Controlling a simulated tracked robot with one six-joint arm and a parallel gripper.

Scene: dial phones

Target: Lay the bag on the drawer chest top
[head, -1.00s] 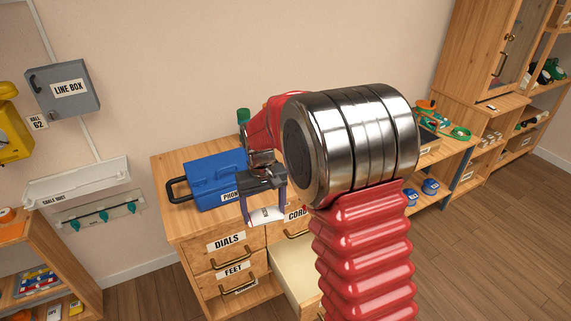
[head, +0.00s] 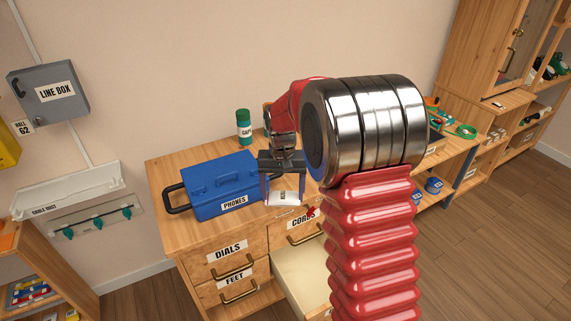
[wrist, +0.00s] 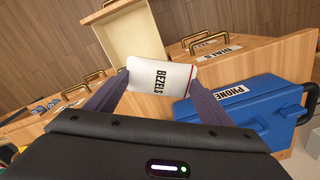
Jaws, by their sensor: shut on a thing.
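In the head view the bag appears over the front part of the drawer chest top (head: 262,222), just right of the blue PHONES toolbox (head: 222,186). I cannot tell whether it touches the wood. My red and steel arm hides the right part of the top.
A drawer (head: 301,270) under the CORDS label stands open below the top's front edge. A green and white can (head: 244,126) stands at the back.

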